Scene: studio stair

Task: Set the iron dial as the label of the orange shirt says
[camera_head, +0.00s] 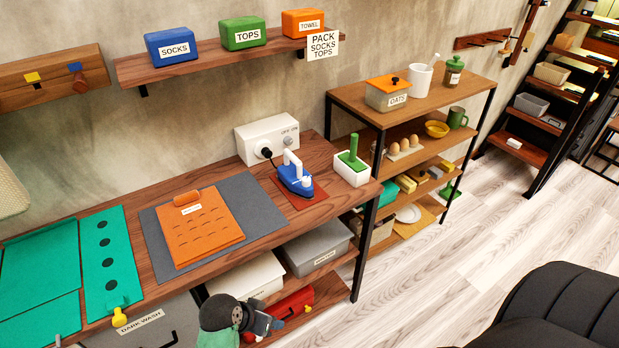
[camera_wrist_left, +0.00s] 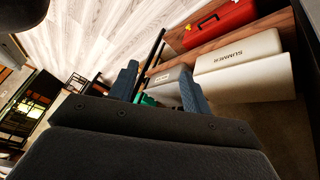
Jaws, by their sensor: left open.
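The folded orange shirt (camera_head: 205,238) lies flat on a grey mat (camera_head: 250,200) on the wooden bench. A small pale label (camera_head: 190,210) shows near its collar, with text too small to read. The blue and white iron (camera_head: 293,178) stands on a red-brown mat (camera_head: 312,199) to the right of the shirt. Its dial setting cannot be made out. My left gripper (camera_head: 264,322) is low in front of the bench, apart from the shirt and iron. In the left wrist view its two fingers (camera_wrist_left: 157,85) are spread, with nothing held. My right gripper is not in view.
A white plug box (camera_head: 267,138) stands behind the iron, and a white holder with a green handle (camera_head: 351,168) stands right of it. Below are a red toolbox (camera_head: 292,303) and bins, one marked SUMMER (camera_wrist_left: 238,55).

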